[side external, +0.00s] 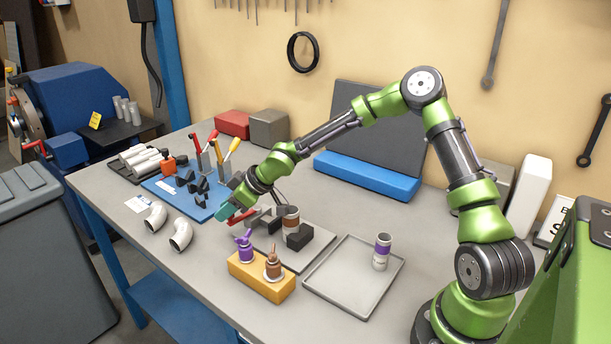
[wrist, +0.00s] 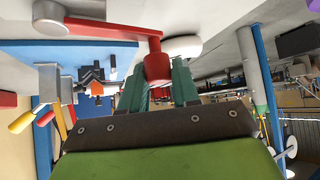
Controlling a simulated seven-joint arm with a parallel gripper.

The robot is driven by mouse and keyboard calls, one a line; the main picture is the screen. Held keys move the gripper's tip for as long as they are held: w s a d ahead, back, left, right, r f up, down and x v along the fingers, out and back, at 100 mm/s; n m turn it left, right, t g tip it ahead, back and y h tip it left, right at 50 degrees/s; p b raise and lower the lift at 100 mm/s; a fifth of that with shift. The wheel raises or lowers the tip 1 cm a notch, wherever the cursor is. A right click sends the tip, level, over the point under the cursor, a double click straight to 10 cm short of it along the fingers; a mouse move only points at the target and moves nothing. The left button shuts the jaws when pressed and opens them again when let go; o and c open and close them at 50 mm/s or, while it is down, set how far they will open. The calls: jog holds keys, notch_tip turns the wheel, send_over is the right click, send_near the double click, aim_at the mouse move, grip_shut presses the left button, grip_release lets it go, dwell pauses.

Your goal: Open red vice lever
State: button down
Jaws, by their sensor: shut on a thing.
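The red vice lever (wrist: 110,30) runs from a grey round pivot (wrist: 49,18) to a red knob (wrist: 157,66) at its end in the wrist view. In the side view a bit of the red lever (side external: 241,217) shows just beside my gripper (side external: 228,211). My gripper's teal fingers (wrist: 160,84) stand on both sides of the knob and are shut on it. The grey vice (side external: 262,219) sits on a plate, with a brown and white can (side external: 291,221) and a dark block (side external: 299,238) at its right end. My wrist hides part of the vice.
A yellow block (side external: 262,281) holding a purple bottle (side external: 245,248) and a brown bottle (side external: 273,265) stands in front of the vice. A tray (side external: 340,292) with a purple-banded can (side external: 381,252) lies to the right. White pipe elbows (side external: 181,235) and a blue mat (side external: 190,200) lie left.

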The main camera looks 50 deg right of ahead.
jog(key=c, duration=0.9)
grip_release()
jog(key=v, duration=0.7)
jog(key=shift+s, duration=0.2)
jog(key=shift+d+r, duration=0.1)
